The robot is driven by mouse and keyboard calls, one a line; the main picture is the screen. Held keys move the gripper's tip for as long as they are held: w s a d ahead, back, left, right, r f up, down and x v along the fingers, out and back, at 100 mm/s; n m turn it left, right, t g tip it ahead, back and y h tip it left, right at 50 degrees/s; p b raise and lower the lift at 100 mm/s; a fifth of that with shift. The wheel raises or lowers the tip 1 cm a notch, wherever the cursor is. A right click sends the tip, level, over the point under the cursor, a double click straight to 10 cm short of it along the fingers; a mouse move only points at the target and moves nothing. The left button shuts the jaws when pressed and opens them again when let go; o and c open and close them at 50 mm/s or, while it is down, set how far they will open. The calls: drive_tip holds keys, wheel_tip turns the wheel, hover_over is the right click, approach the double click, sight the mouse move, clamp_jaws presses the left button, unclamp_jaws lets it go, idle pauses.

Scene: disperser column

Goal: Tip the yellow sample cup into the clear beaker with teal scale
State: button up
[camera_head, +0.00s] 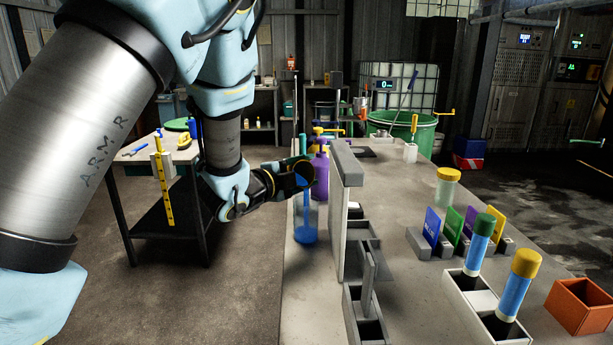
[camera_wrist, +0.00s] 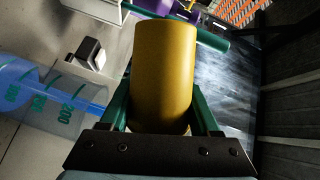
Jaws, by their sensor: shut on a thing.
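My gripper (camera_head: 300,175) is shut on the yellow sample cup (camera_wrist: 163,75), whose yellow wall fills the space between the green fingers in the wrist view. In the head view the cup is hidden by my gripper or too small to make out. The clear beaker with teal scale (camera_head: 305,232) stands on the bench directly below my gripper, with blue in its lower part. It also shows at the left of the wrist view (camera_wrist: 68,115), with teal numbers. A narrow blue streak (camera_head: 305,196) runs between gripper and beaker, looking like a pouring stream.
A grey upright divider (camera_head: 346,165) stands right of the beaker. A purple bottle (camera_head: 320,176) is close behind it. Capped tubes (camera_head: 514,290), coloured cards (camera_head: 453,225), a yellow-lidded jar (camera_head: 447,190) and an orange box (camera_head: 580,308) stand farther right.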

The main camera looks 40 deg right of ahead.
drive_tip(key=shift+s+a+r+m+h+b, duration=0.1)
drive_tip(key=shift+s+r+m+h+b, duration=0.2)
drive_tip(key=shift+m+b, duration=0.95)
drive_tip(key=shift+s+r+m+h+b, duration=0.25)
drive_tip(key=shift+r+m+b, duration=0.3)
drive_tip(key=shift+b, duration=1.25)
drive_tip(key=shift+s+a+r+m+h+b, duration=0.1)
drive_tip(key=shift+s+r+m+h+b, duration=0.2)
drive_tip(key=shift+m+b, duration=0.95)
